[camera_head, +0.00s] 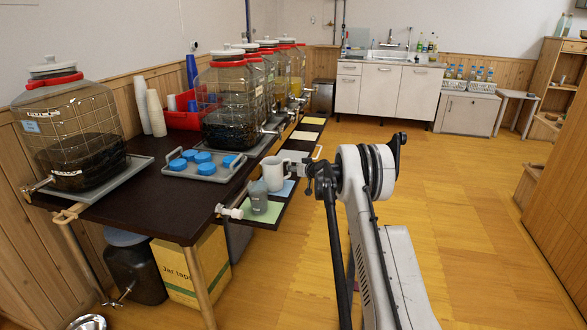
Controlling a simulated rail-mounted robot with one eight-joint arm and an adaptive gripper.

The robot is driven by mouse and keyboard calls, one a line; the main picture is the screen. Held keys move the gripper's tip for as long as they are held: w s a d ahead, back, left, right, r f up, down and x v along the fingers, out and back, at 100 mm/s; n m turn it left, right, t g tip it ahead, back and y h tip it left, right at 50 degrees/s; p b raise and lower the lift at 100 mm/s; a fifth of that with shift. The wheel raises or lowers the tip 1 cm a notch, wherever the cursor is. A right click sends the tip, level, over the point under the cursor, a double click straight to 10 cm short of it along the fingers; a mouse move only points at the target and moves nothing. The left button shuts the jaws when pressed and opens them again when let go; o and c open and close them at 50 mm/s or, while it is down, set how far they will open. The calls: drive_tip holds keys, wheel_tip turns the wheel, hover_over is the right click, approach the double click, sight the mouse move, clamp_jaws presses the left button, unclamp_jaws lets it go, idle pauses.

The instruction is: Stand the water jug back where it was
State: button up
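A white jug (273,174) is at the right edge of the dark table, above or on a low shelf with coloured squares. I take it to be the water jug. My gripper (308,171) is at the right side of the jug, close against it. The fingertips are small and partly hidden, so I cannot tell whether they are closed on it. I also cannot tell whether the jug's base touches the shelf. A grey cup (258,199) stands just in front of the jug, on a green square (259,213).
A grey tray (203,175) holds several blue lids. A yellow box (190,270) is under the table. The wooden floor (470,240) on the right is clear.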

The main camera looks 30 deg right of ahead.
drive_tip(key=shift+v, duration=1.5)
drive_tip(key=shift+s, duration=0.1)
drive_tip(key=v, duration=1.2)
